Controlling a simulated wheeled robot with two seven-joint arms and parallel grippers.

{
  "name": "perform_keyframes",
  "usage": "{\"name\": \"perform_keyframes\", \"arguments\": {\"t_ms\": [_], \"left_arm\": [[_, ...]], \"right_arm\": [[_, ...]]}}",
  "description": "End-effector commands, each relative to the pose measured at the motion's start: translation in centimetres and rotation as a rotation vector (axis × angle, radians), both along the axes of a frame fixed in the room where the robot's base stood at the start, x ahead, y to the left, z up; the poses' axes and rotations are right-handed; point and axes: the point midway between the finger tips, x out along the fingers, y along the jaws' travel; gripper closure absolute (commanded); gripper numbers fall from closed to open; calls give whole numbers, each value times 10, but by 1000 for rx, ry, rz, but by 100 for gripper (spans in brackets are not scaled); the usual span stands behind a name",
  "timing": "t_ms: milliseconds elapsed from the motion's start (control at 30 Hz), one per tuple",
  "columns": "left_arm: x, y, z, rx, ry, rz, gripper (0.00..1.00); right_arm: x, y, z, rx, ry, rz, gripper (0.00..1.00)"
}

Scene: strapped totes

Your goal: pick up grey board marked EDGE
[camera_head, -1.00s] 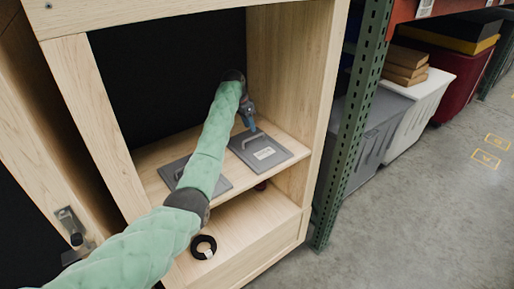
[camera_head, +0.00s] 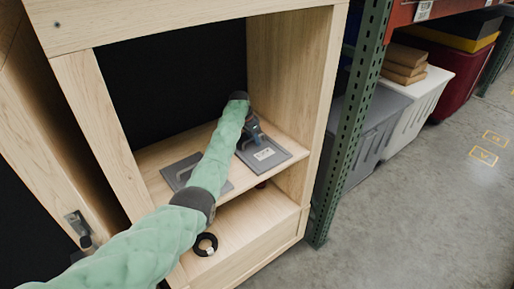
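Two grey boards lie flat side by side on the upper shelf of a wooden cabinet. The right grey board (camera_head: 271,158) has a pale label (camera_head: 264,155), too small to read, and a handle at its left side. The left grey board (camera_head: 176,172) is partly hidden by my arm. My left gripper (camera_head: 254,138) is low over the right board's handle. Its fingertips are too small and too hidden to show whether they are open or shut, or touching the handle. My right gripper is not in view.
The wooden cabinet (camera_head: 311,75) has side walls close around the shelf. A black ring (camera_head: 205,244) lies on the lower shelf. A green rack post (camera_head: 351,120) stands right of the cabinet, with grey and white totes (camera_head: 415,111) beyond. The floor at right is clear.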

Motion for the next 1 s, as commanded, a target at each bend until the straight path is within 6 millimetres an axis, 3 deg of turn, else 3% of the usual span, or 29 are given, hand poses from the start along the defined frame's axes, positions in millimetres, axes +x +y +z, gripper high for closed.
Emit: {"name": "perform_keyframes", "arguments": {"t_ms": [233, 400, 433, 1000], "left_arm": [[0, 0, -2, 0, 0, 0, 65], [0, 0, -1, 0, 0, 0, 98], [0, 0, -1, 0, 0, 0, 100], [1, -1, 3, -1, -3, 0, 100]], "right_arm": [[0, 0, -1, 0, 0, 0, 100], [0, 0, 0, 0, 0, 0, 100], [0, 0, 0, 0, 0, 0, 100], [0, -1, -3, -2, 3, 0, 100]]}}
